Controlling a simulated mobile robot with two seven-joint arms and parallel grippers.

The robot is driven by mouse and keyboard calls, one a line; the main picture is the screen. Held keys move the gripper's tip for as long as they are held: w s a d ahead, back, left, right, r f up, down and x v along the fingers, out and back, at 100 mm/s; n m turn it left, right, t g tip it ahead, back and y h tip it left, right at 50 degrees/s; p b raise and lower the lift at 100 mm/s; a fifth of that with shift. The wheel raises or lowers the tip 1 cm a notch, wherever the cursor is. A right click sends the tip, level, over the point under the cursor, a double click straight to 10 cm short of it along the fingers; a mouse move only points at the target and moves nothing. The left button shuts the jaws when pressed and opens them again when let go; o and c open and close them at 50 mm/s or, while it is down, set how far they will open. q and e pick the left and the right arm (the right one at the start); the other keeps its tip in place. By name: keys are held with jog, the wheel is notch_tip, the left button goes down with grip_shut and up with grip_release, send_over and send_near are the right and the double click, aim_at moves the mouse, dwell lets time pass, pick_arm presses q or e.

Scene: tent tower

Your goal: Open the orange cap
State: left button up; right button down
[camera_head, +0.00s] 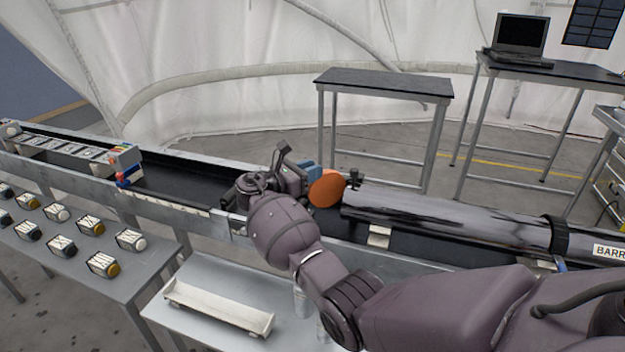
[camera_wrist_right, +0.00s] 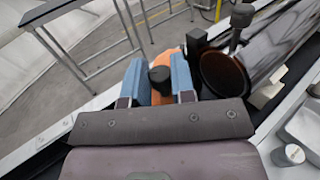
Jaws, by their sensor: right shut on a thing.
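The orange cap (camera_head: 327,188) shows as a round disc at the left end of the long shiny barrel (camera_head: 450,217). In the right wrist view the orange cap (camera_wrist_right: 166,58) is edge-on, with a dark knob (camera_wrist_right: 160,80) on its near side. My right gripper (camera_wrist_right: 160,78) has blue fingers on both sides of this knob and is shut on it. The same gripper (camera_head: 309,175) shows in the head view just left of the cap. The barrel's round, dark open end (camera_wrist_right: 224,74) shows in the wrist view, with the cap standing off to its left. My left gripper is out of view.
The barrel lies along a dark trough with metal rails (camera_head: 180,187). Black fittings (camera_wrist_right: 240,18) sit by the barrel's mouth. A grey table with several small blocks (camera_head: 130,240) and a pale tray (camera_head: 218,308) are in front. An empty dark-topped table (camera_head: 385,84) stands behind.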

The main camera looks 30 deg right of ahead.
jog(key=shift+w+d+m+g+b, duration=0.15)
jog(key=shift+w+m+g+b, duration=0.4)
jog(key=shift+g, duration=0.35)
jog(key=c, duration=1)
grip_release()
jog(key=shift+o, duration=0.2)
jog(key=a, duration=1)
jog(key=shift+a, duration=0.4)
jog(key=shift+w, duration=0.1)
